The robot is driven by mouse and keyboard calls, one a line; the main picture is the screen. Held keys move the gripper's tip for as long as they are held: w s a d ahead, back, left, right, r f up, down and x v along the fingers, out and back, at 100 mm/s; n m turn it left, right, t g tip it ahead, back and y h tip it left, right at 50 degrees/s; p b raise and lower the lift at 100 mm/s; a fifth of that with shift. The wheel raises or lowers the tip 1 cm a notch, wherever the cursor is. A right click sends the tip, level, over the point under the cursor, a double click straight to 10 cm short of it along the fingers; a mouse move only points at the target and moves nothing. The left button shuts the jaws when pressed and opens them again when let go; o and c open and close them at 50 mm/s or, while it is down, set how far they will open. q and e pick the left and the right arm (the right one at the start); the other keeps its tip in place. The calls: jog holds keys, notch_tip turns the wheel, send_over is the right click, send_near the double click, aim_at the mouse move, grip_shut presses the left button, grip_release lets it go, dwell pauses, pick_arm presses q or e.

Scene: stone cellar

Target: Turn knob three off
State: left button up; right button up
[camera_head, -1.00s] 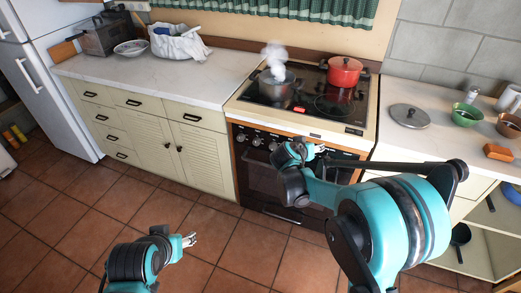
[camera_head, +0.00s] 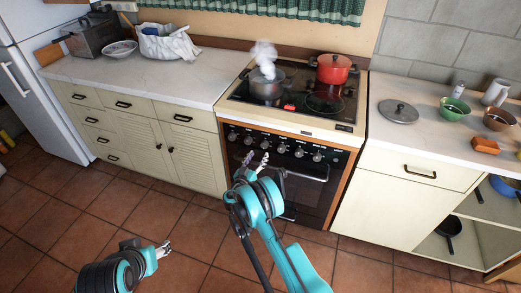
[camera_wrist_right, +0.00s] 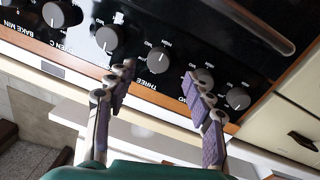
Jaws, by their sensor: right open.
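The oven's black knob panel runs along the front of the cooker (camera_head: 300,118) in the head view. In the right wrist view, a grey knob with a white mark (camera_wrist_right: 158,60) has the label "THREE" beside it. My right gripper (camera_wrist_right: 158,78) is open, its two fingers on either side of the space in front of this knob; they look apart from it. In the head view my right gripper (camera_head: 256,160) is in front of the panel; which knob it faces is hard to tell there. My left gripper (camera_head: 163,249) is low over the floor, its fingertips too small to judge.
Other knobs flank it in the wrist view, one to the left (camera_wrist_right: 107,38) and one to the right (camera_wrist_right: 238,99). A steaming pot (camera_head: 267,84) and a red pot (camera_head: 333,69) stand on the hob. An oven handle (camera_wrist_right: 262,24) runs along the door.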

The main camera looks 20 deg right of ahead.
aim_at(264, 147)
jog(key=b+x, duration=0.1)
jog(key=x, duration=0.4)
jog(key=shift+w+d+f, duration=0.1)
jog(key=shift+d, duration=0.05)
jog(key=shift+w+d+b, duration=0.25)
jog(key=shift+w+b, duration=0.05)
jog(key=c, duration=1.2)
